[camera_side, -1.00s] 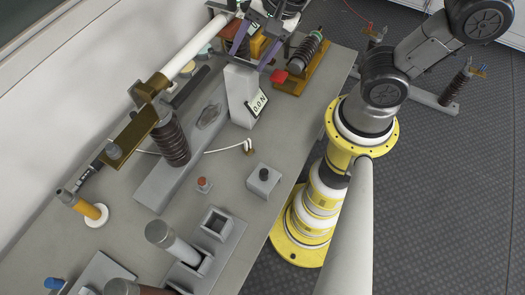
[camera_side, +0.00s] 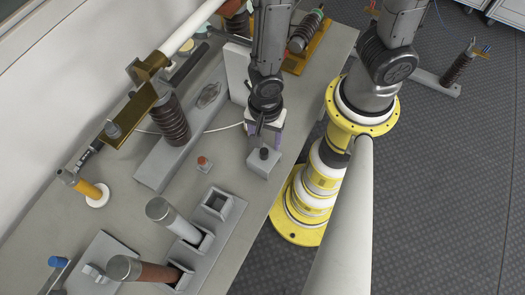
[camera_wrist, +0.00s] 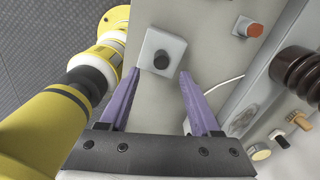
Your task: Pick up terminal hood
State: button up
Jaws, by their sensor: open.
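A small dark round cap (camera_side: 264,153), which I take to be the terminal hood, stands on top of a grey block (camera_side: 262,166) near the table's front edge. In the wrist view the dark cap (camera_wrist: 161,60) sits in the middle of the light grey block (camera_wrist: 148,44), just beyond the fingertips. My gripper (camera_wrist: 159,74) is open, its two purple fingers apart with nothing between them. In the side view my gripper (camera_side: 264,138) hangs just behind and above the block. I cannot tell the exact height gap.
A small red-topped button (camera_side: 203,161) stands left of the block. A grey open-topped socket row (camera_side: 216,206) with a pale cylinder (camera_side: 168,214) lies nearer the camera. A brown ribbed insulator (camera_side: 170,122) rises farther left. The table between the block and the button is clear.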

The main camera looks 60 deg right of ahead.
aim_at(264, 152)
jog(key=shift+a+f, duration=0.2)
jog(key=shift+f, duration=3.1)
grip_shut()
